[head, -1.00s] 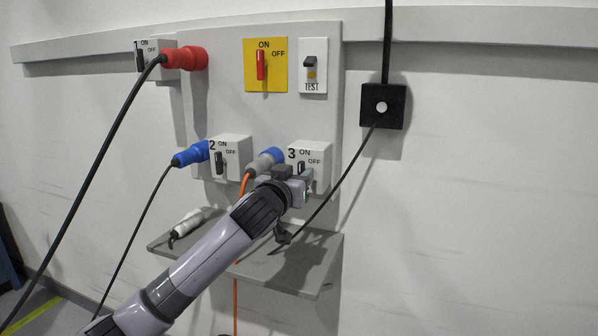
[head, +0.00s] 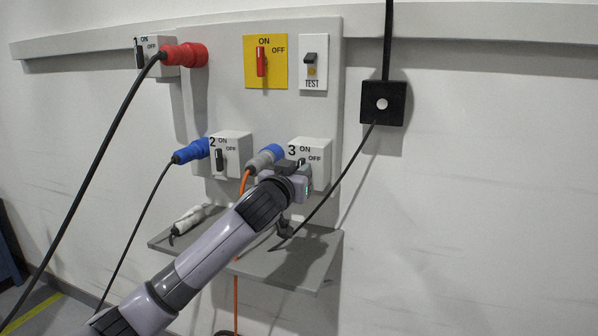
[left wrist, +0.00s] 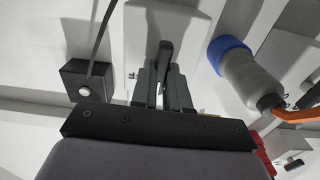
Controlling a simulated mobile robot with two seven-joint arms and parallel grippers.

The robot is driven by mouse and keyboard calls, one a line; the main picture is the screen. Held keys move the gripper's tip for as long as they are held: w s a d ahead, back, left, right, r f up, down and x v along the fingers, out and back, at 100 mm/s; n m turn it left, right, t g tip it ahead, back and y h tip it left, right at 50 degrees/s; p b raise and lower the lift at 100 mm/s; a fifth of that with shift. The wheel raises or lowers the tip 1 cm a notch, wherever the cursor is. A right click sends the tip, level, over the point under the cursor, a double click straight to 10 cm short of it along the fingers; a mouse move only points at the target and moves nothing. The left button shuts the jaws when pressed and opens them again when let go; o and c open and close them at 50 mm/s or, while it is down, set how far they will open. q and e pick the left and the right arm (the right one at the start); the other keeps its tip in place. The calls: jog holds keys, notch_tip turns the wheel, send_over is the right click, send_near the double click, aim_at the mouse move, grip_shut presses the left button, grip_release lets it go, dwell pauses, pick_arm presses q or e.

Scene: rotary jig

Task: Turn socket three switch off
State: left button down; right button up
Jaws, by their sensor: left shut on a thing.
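The socket three box (head: 322,150) is white, with ON and OFF marks and a small black switch lever (head: 301,162) on its front. The lever also shows in the left wrist view (left wrist: 165,58), standing between the two fingers. My left gripper (head: 303,176) is in front of the box; in the left wrist view my gripper (left wrist: 164,88) is shut on the lever. The lever's lower part is hidden by the gripper in the head view, so its exact angle is hard to tell. My right gripper is not in view.
A grey plug with a blue collar (head: 266,158) and orange cable sits close left of the gripper. Socket two (head: 232,152) is further left. A black box (head: 383,104) with a hanging cable is on the right. A grey shelf (head: 300,268) juts out below.

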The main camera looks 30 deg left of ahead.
pick_arm(q)
jog(key=m, duration=1.7)
jog(key=shift+d+f, duration=0.25)
jog(key=shift+f, duration=0.05)
jog(key=shift+m, duration=0.5)
jog(key=c, duration=1.1)
grip_release()
